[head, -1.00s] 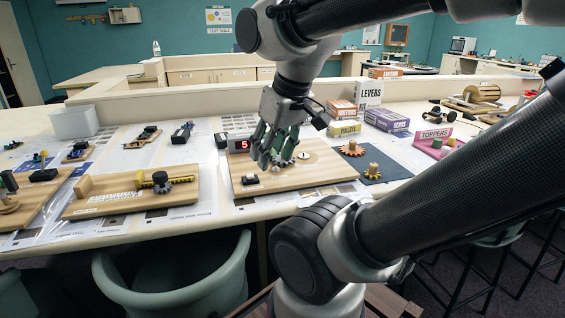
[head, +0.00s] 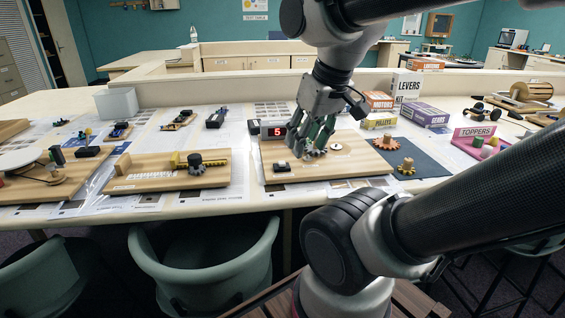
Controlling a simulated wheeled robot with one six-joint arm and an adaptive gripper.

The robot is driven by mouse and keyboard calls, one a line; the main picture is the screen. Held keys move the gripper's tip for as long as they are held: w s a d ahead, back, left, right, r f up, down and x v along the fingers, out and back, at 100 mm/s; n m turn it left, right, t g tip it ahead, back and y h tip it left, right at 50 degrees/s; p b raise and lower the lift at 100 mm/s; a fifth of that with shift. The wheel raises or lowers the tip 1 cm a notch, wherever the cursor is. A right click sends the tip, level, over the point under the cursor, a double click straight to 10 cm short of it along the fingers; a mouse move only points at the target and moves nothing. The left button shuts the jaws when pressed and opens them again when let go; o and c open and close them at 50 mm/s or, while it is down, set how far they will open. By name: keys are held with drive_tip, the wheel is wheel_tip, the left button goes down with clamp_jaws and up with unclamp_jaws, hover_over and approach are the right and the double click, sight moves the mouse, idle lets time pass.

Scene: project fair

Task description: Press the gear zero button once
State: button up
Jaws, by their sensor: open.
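The gear board (head: 350,172) is a wooden plate on the table, with a red digit display (head: 277,132) reading 5 at its back left. A small black button or switch with a light part (head: 282,166) sits at the board's front left; I cannot read any label on it. My gripper (head: 308,150) points down over the board, close above a grey gear (head: 316,152) that it partly hides. Its fingers look apart with nothing clearly between them. I cannot tell whether a fingertip touches anything.
Orange gears (head: 386,143) lie right of the board on a dark mat (head: 425,158). Another wooden board (head: 150,182) lies to the left. A teal chair (head: 205,280) stands before the table.

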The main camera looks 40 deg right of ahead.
clamp_jaws()
idle(1.1)
